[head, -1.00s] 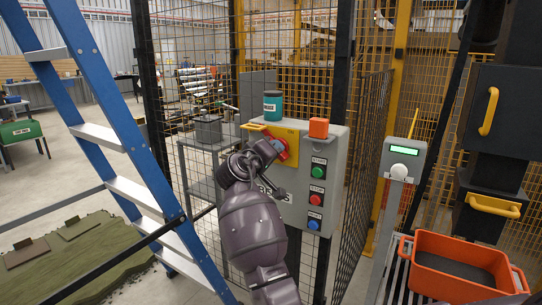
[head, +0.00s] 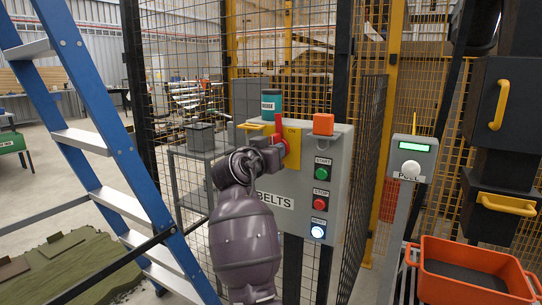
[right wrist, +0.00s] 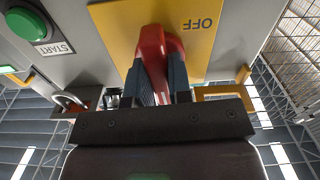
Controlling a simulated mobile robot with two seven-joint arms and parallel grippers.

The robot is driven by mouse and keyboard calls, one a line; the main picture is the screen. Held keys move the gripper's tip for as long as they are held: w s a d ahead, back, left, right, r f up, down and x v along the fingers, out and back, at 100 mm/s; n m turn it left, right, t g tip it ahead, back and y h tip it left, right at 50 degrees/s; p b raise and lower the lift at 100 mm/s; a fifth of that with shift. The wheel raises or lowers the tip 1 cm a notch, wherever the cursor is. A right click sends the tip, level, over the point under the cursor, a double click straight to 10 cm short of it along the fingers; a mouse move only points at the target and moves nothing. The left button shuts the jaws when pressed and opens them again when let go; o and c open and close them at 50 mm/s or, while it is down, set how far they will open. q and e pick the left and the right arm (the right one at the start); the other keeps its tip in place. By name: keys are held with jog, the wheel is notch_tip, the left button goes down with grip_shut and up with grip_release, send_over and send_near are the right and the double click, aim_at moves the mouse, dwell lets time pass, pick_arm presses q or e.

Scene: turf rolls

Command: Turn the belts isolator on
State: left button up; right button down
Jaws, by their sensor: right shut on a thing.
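The belts isolator is a red rotary handle (head: 278,125) on a yellow plate (head: 292,145), on the grey BELTS panel (head: 268,215). In the head view the handle's visible end points up, beside the word ON. My right gripper (head: 279,151) is at the plate, its fingers mostly hidden by my wrist. In the right wrist view both fingers (right wrist: 162,85) are shut around the red handle (right wrist: 152,48), and OFF reads upside down on the yellow plate (right wrist: 205,60). My left gripper is not in view.
Green START (head: 321,172), red STOP (head: 320,194) and a lit blue-white button (head: 318,231) line the panel's right side. A blue ladder (head: 95,130) is left, an orange crate (head: 475,292) right.

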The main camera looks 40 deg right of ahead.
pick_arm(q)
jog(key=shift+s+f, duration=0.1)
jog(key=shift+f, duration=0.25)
pick_arm(e)
jog(key=shift+f+m, duration=0.15)
jog(key=shift+m, duration=0.35)
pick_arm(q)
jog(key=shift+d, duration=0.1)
pick_arm(e)
jog(key=c, duration=1)
grip_release()
jog(key=shift+c, duration=0.2)
